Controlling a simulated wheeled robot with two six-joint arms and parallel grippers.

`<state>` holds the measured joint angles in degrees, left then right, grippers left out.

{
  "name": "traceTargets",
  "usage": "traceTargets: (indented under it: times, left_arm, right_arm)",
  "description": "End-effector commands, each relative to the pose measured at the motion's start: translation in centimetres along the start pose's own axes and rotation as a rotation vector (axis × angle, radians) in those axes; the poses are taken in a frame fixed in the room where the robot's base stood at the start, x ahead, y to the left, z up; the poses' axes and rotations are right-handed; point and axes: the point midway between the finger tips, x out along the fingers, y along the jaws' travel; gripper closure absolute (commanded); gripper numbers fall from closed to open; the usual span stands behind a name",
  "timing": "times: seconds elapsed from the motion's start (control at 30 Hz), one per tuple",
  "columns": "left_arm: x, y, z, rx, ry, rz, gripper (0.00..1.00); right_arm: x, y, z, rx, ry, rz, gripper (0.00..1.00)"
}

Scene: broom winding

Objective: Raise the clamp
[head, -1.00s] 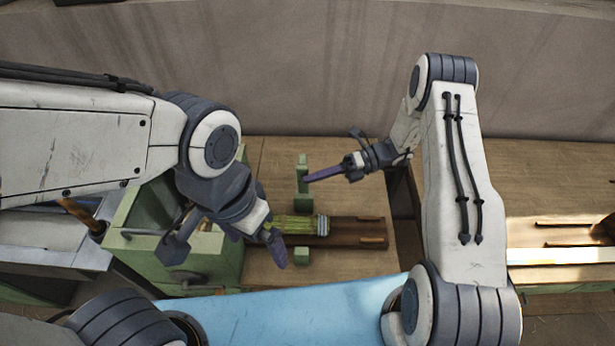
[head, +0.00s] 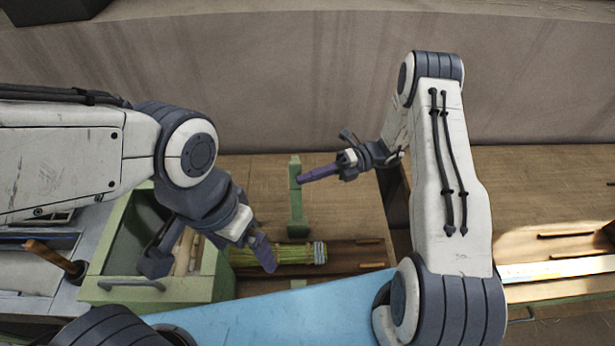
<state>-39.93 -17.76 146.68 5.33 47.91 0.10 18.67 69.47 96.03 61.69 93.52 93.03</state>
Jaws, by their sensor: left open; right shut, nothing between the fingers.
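The green clamp (head: 297,205) stands as an upright bar on the wooden bench, just behind the bundle of green-yellow bristles (head: 275,255). My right gripper (head: 303,178) is shut and empty, its purple fingertips at the upper part of the clamp; I cannot tell whether they touch it. My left gripper (head: 210,257) is open, with fingers spread over the green box and the left end of the bristles. It hides part of both.
The green open box (head: 160,290) with a handle stands at the left, with wooden sticks inside. The bench behind the clamp is clear.

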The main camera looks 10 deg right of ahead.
Motion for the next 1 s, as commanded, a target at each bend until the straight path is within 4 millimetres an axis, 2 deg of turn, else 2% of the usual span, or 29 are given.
traceTargets:
  times: [0.33, 0.47, 0.57, 0.8, 1.0]
  left_arm:
    - [0.0, 0.0, 0.0, 0.0, 0.0, 0.0, 0.0]
    - [0.5, 0.0, 0.0, 0.0, 0.0, 0.0, 0.0]
    - [1.4, -0.1, 0.1, -0.001, 0.0, 0.0, 0.0]
    - [3.6, -0.3, 0.2, 0.0, 0.0, 0.0, 0.0]
    - [4.5, -0.3, 0.2, 0.0, 0.0, 0.0, 0.0]
  right_arm:
    - [0.2, 0.0, 0.1, -0.001, 0.002, 0.0, 1.0]
    - [-0.5, -0.2, 0.1, -0.002, 0.002, 0.0, 1.0]
    - [-2.0, -0.4, 0.1, -0.003, -0.001, -0.001, 1.0]
    - [-6.9, -0.5, 0.1, -0.004, -0.001, -0.002, 1.0]
    - [-9.6, -0.3, 0.1, -0.003, 0.001, -0.001, 1.0]
